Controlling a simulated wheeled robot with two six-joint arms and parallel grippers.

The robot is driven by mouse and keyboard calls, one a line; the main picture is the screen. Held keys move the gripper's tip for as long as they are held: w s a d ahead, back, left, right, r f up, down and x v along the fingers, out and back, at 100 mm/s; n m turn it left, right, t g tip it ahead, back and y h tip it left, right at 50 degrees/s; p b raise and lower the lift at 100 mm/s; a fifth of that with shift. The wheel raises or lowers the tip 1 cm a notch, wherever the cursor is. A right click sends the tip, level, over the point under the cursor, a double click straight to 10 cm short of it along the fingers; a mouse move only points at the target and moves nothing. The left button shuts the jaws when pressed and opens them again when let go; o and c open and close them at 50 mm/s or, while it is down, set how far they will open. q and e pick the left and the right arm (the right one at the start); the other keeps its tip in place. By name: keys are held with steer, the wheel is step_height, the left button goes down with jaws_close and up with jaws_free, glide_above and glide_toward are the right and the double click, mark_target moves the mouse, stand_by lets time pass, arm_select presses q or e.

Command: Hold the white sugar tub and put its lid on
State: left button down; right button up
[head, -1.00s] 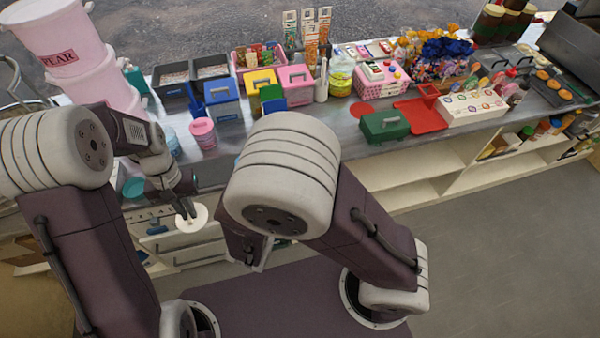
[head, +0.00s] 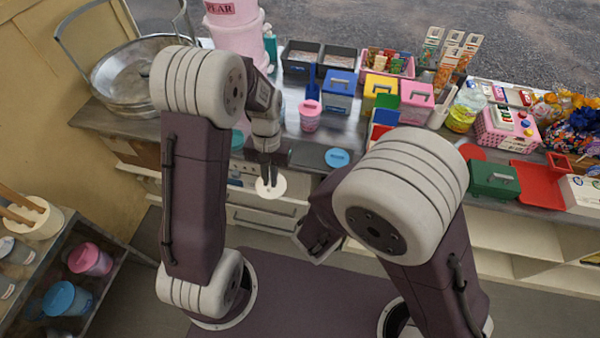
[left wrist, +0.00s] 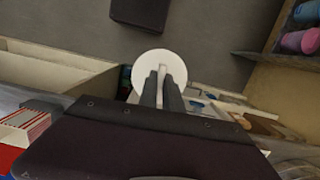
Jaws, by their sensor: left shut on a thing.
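My left gripper (head: 268,176) is shut on a round white lid (head: 278,188) and holds it in front of the counter, above floor level. In the left wrist view the lid (left wrist: 143,82) is a white disc, and the fingers (left wrist: 160,88) grip a thin raised handle on it. A pale open tub (head: 47,222) with wooden handles sticking out stands at the far left; I cannot tell if it is the white sugar tub. My right gripper (head: 317,240) is low near the middle, partly hidden by its own arm, and its jaws are not clear.
A low shelf at lower left holds a pink-lidded tub (head: 90,259) and a blue-lidded tub (head: 66,299). The counter carries a large metal bowl (head: 135,75), a pink tub (head: 310,116) and several coloured boxes. A drawer (head: 265,217) is beneath the held lid.

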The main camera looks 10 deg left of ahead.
arm_select(q)
steer(key=shift+s+n, duration=0.2)
steer(key=shift+n, duration=0.5)
steer(key=n, duration=0.2)
steer(key=r+n, duration=0.1)
steer(key=n, duration=0.1)
steer(key=n+h, duration=0.1)
steer(key=shift+s+r+n, duration=0.2)
steer(key=shift+s+n, duration=0.1)
steer(key=shift+n, duration=0.1)
steer(key=r+n, duration=0.1)
steer(key=w+r+n, duration=0.1)
steer(key=n, duration=0.1)
steer(key=d+n+t, duration=0.1)
steer(key=n, duration=0.1)
steer(key=shift+w+r+h, duration=0.3)
steer(key=shift+r, duration=0.1)
steer(key=w+d+r+n+t, duration=0.1)
steer(key=w+d+r+n, duration=0.1)
steer(key=d+r+n, duration=0.55)
steer(key=w+d+r+n+t, duration=0.1)
steer(key=w+d+r+n, duration=0.1)
steer(key=d+r, duration=0.9)
steer(key=s+d+r+m, duration=0.2)
steer(key=s+d, duration=0.2)
steer(key=d, duration=0.4)
step_height(320, 180, down, 7)
steer(key=shift+s+g, duration=0.15)
steer(key=shift+g, duration=0.25)
steer(key=shift+f, duration=0.15)
